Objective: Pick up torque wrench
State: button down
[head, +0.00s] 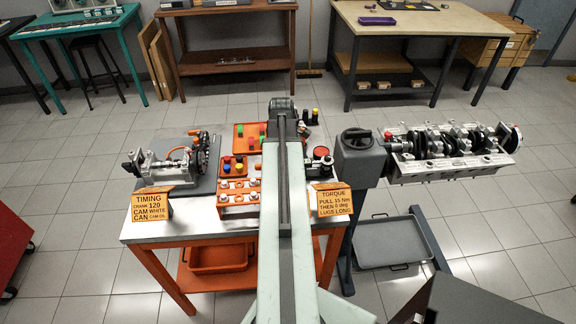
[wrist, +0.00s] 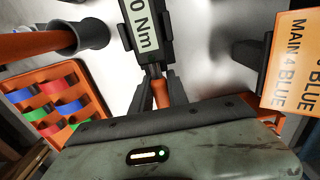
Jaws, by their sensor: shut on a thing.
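The torque wrench (wrist: 140,28) shows in the wrist view as a dark body with a white label ending in "0 Nm" and an orange part (wrist: 161,92) below it. My gripper (wrist: 159,84) is shut on this orange part, with one dark finger on each side. The wrench's upper end runs out of the picture. I cannot tell whether it touches the surface behind it. In the head view my arm hides the gripper, and I cannot make out the wrench there.
An orange tray of coloured rings (wrist: 42,98), a dark cup-like end on an orange bar (wrist: 85,36) and a "MAIN 4 BLUE" sign (wrist: 291,62) surround the gripper. The orange-legged bench (head: 190,228) carries a timing rig (head: 180,160). An engine block on a stand (head: 450,155) is at right.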

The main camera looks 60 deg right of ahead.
notch_tip(320, 180, up, 10)
jog(key=p, duration=1)
jog(key=shift+r, duration=0.1)
jog(key=c, duration=2)
grip_release()
grip_shut()
